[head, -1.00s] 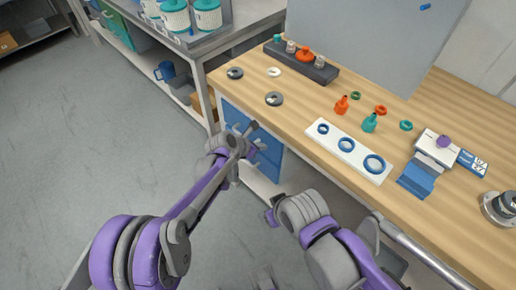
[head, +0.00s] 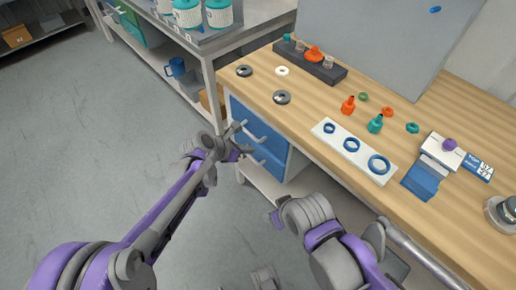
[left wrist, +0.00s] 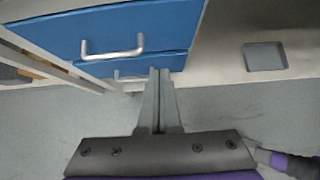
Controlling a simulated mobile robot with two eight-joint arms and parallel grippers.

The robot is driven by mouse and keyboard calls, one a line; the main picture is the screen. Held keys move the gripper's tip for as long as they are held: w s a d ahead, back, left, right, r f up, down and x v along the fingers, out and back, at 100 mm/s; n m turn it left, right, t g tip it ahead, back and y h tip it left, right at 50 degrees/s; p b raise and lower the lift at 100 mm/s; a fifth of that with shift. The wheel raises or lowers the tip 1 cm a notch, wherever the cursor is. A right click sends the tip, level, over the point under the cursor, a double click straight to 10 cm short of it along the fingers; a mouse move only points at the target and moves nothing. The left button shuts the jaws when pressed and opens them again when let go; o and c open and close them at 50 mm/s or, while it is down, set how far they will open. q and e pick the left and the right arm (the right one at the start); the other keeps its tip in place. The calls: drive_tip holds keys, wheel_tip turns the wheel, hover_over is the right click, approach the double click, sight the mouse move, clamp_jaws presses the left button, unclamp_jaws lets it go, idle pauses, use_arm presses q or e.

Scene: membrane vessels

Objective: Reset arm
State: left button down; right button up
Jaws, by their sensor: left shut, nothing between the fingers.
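My left gripper (head: 238,127) is beside the front of the wooden bench, close to the blue drawers (head: 262,140) in the head view. In the left wrist view its two fingers (left wrist: 159,72) are pressed together with nothing between them. The fingertips appear in front of the lower drawer and its handle (left wrist: 131,75); I cannot tell whether they touch. My right arm (head: 310,215) shows at the lower right of the head view, but its gripper is not visible.
The bench top (head: 300,112) holds a white plate with blue rings (head: 327,140), small orange and teal bottles (head: 375,124), a dark rack (head: 318,68) and dark discs (head: 282,97). A grey shelf unit (head: 235,47) stands behind. Open floor (head: 80,150) lies left.

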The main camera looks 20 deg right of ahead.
use_arm(q)
drive_tip(key=v, duration=0.3)
drive_tip(key=shift+s, duration=0.1)
drive_tip(key=s+a+r+m+t+y+p, duration=0.1)
drive_tip(key=s+a+r+m+y+p, duration=0.25)
drive_tip(key=a, duration=0.65)
drive_tip(key=s+a+r+m+t+y+p, duration=0.1)
drive_tip(key=s+a+r+m+p, duration=0.2)
drive_tip(key=s+a+r+m, duration=0.35)
drive_tip(key=s+a+r+m+y+p, duration=0.2)
drive_tip(key=s+a+m, duration=0.3)
drive_tip(key=a, duration=0.4)
drive_tip(key=s+a+r+m+y+p, duration=0.1)
drive_tip(key=s+a+m+y+p, duration=0.1)
drive_tip(key=s+a+m, duration=0.4)
drive_tip(key=a, duration=0.3)
drive_tip(key=shift+s+a+r+m+t+p, duration=0.2)
drive_tip(key=shift+s+r+m+t+p, duration=0.1)
drive_tip(key=shift+s+r+t+p, duration=0.1)
